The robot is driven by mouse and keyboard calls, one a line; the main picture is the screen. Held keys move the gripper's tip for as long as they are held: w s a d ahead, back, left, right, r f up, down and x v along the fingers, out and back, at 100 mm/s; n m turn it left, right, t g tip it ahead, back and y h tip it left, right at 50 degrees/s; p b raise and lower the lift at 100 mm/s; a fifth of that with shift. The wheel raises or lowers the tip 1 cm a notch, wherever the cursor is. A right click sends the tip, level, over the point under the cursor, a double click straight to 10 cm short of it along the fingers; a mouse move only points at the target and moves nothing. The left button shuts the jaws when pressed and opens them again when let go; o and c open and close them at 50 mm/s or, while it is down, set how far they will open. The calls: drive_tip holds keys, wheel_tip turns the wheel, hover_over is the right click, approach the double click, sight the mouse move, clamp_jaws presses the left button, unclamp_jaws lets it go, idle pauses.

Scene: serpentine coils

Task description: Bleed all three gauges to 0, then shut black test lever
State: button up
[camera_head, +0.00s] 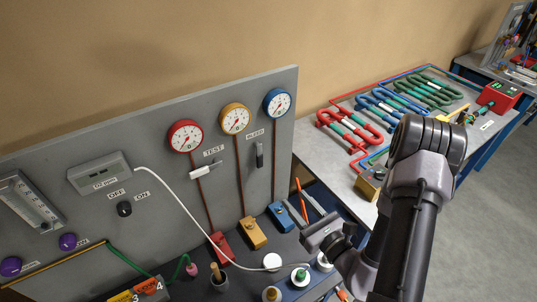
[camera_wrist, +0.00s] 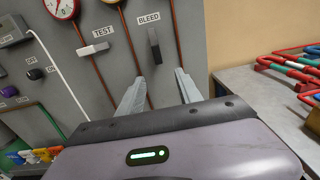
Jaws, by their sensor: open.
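Three round gauges, red (camera_head: 185,136), yellow (camera_head: 235,118) and blue (camera_head: 277,102), sit on the grey panel. Their needles are too small to read surely. Under the TEST label, a pale lever (camera_head: 202,170) lies roughly horizontal; it also shows in the wrist view (camera_wrist: 93,49). Under the BLEED label, a black lever (camera_head: 260,155) stands upright; it also shows in the wrist view (camera_wrist: 154,46). The black lever is the BLEED one, not the TEST one. My gripper (camera_wrist: 159,78) is open and empty, its fingers pointing at the panel below the BLEED lever, apparently clear of it.
Pipes run down from the gauges to red, yellow and blue blocks (camera_head: 252,233). A white hose (camera_head: 180,200) crosses the panel. A black OFF/ON knob (camera_head: 124,209) sits left. Pots and bottles (camera_head: 300,276) stand below. A side bench (camera_head: 312,150) holds coloured coils at right.

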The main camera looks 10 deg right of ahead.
drive_tip(key=b, duration=0.7)
approach(261, 163)
drive_tip(key=p+x, duration=0.3)
drive_tip(key=x, duration=0.4)
drive_tip(key=shift+w+a+r, duration=0.1)
drive_tip(key=shift+w+r, duration=0.05)
drive_tip(key=shift+w+a, duration=0.15)
drive_tip(key=shift+w, duration=0.35)
clamp_jaws()
